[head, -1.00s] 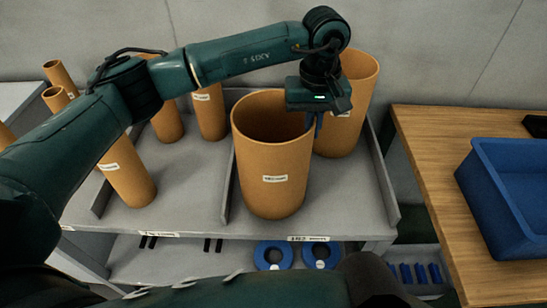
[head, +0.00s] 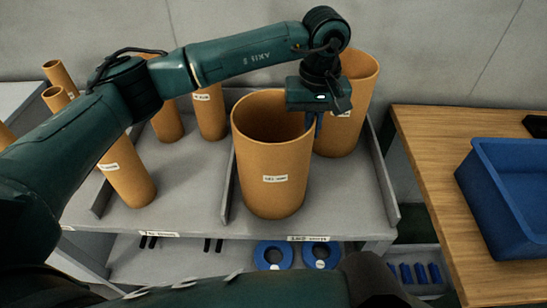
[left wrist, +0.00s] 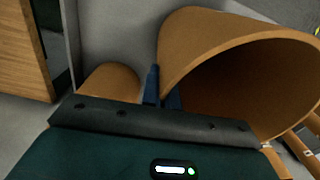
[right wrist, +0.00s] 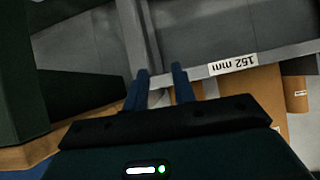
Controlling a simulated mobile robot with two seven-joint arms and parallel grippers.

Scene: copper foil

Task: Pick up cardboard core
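A wide, hollow brown cardboard core (head: 272,170) with a white label stands upright on the grey shelf, in the middle of the head view. My left gripper (head: 314,125) points down at its right rim. In the left wrist view its two blue fingers (left wrist: 162,90) are close together at the core's wall (left wrist: 185,45), one outside and the other apparently inside; it looks shut on the wall. Another wide core (head: 350,110) stands just behind on the right, partly hidden by the gripper. My right gripper (right wrist: 160,88) is open and empty, near a labelled shelf edge.
Several narrower cores (head: 127,175) stand to the left, past a low divider (head: 227,190). Blue rings (head: 272,255) lie on the lower shelf. A wooden table (head: 430,150) with a blue bin (head: 500,200) is at the right.

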